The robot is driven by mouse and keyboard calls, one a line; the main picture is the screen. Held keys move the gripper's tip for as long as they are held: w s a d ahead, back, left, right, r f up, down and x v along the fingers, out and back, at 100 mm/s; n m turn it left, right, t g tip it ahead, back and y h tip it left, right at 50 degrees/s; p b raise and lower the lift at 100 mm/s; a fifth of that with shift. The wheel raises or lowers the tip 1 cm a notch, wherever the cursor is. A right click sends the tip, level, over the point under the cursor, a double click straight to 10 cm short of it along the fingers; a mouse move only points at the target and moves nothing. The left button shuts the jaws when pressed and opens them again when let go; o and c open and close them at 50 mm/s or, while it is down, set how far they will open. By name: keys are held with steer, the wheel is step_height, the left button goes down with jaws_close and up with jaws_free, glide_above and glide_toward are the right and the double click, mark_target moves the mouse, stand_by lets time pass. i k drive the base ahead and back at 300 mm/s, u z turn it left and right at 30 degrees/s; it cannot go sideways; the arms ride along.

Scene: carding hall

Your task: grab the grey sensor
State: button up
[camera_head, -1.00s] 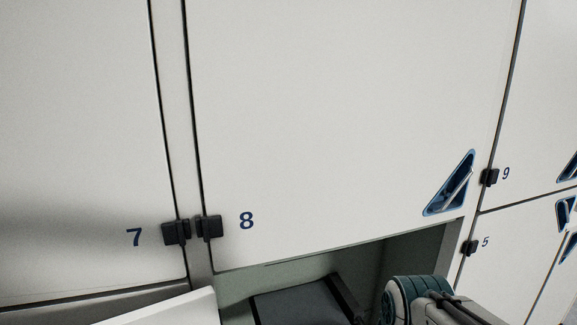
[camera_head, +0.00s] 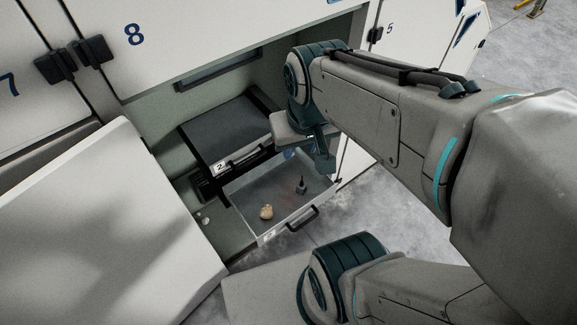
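An open drawer (camera_head: 268,236) sticks out low in the cabinet. A small dark grey upright object (camera_head: 301,186), which may be the grey sensor, stands on its floor towards the right. It is too small to identify surely. My gripper (camera_head: 321,163) is above the drawer's right rear part, higher than the small object and apart from it. Its fingers are small and partly merged with the wrist, so their opening does not show.
A beige lump (camera_head: 266,212) lies in the same drawer, near its front left. A closed drawer marked 2 (camera_head: 225,135) sits above and behind. A white door panel (camera_head: 110,210) stands open on the left. Grey floor (camera_head: 395,215) is clear at right.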

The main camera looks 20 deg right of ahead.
mark_target(301, 186)
steer(key=k, duration=1.25)
steer(key=z, duration=0.75)
steer(key=i, duration=0.6)
steer(key=z, duration=0.55)
steer(key=i, duration=0.6)
steer(key=u, duration=0.7)
steer(key=i, duration=0.6)
steer(key=u, duration=0.65)
